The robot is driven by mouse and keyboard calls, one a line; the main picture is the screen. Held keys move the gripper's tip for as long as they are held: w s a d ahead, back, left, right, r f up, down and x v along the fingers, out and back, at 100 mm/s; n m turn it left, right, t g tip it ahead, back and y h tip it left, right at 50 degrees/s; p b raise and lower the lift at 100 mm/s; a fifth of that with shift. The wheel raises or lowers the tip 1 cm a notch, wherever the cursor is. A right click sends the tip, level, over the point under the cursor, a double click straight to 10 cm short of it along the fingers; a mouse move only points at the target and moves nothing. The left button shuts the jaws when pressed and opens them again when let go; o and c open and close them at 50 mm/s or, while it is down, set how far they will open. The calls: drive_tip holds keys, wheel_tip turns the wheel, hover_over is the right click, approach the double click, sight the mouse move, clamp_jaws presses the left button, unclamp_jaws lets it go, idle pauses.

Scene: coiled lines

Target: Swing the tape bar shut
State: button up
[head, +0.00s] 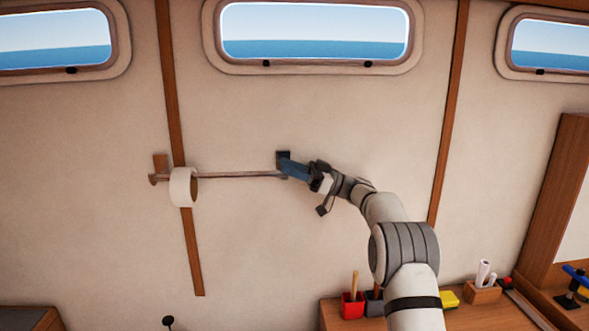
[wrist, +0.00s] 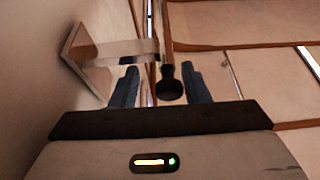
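The tape bar (head: 235,174) is a thin brown rod running roughly level along the wall in the head view. A white roll of tape (head: 182,187) hangs on it near its left end. A dark square fitting (head: 283,157) is on the wall at the bar's right end, partly covered by my gripper. My gripper (head: 284,168) is at that right end. In the wrist view its two blue fingers (wrist: 161,86) stand apart, with the bar's dark round end knob (wrist: 169,88) between them. Gaps show beside the knob, so I see no grip on it.
A wooden bracket with a pale strip (wrist: 85,50) stands out from the wall left of the fingers in the wrist view. A red pen cup (head: 352,305) and a wooden holder (head: 482,291) stand on the desk below. The wall around the bar is mostly clear.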

drive_tip(key=shift+f, duration=0.1)
drive_tip(key=b+v, duration=0.2)
drive_tip(key=v, duration=0.5)
drive_tip(key=shift+d, duration=0.4)
drive_tip(key=shift+f, duration=0.1)
